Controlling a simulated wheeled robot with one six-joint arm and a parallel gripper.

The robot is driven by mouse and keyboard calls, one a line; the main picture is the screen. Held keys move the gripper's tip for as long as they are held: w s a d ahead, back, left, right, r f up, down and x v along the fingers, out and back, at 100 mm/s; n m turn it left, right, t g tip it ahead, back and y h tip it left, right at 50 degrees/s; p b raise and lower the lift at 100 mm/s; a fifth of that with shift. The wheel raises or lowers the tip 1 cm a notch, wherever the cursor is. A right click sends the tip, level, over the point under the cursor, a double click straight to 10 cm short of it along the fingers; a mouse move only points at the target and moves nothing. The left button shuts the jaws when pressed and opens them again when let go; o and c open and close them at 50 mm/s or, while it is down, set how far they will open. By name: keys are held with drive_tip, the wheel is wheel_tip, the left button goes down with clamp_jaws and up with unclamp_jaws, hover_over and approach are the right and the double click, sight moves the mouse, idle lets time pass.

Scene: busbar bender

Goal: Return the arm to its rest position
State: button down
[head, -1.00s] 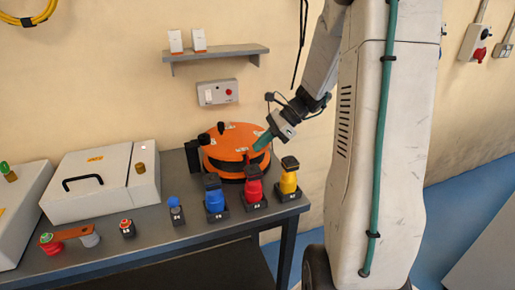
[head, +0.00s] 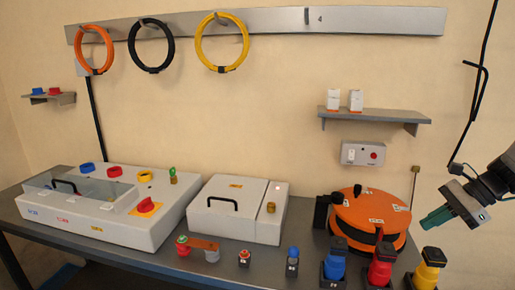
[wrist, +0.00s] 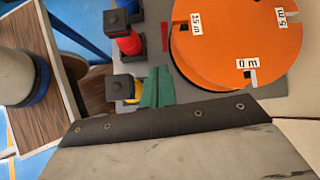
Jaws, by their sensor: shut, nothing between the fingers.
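My gripper (head: 437,217) is at the right of the head view, with its green fingers closed and empty. In the wrist view the green fingers (wrist: 156,88) show close together at the edge of my dark wrist plate. The orange disc (wrist: 232,45) with its white length labels is seen from above there. The yellow post is partly hidden behind the fingers.
Red (head: 380,267) and blue (head: 334,265) posts stand along the bench front. A white lidded box (head: 237,222) and a larger white console (head: 120,232) are to the left. A shelf (head: 375,115) and a switch box (head: 362,154) are on the wall behind.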

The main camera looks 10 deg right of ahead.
drive_tip(key=s+a+r+n+h, duration=0.3)
drive_tip(key=s+a+n+h, duration=0.1)
drive_tip(key=s+a+n, duration=0.6)
drive_tip(key=s+a+r+n+g+h, duration=0.1)
drive_tip(key=s+a+r+n+h, duration=0.3)
drive_tip(key=s+a+n, duration=0.5)
drive_tip(key=a+n, duration=0.1)
drive_tip(key=a, duration=0.1)
drive_tip(key=shift+s+a+g, duration=0.3)
drive_tip(key=shift+s+a, duration=0.05)
drive_tip(key=shift+a, duration=0.05)
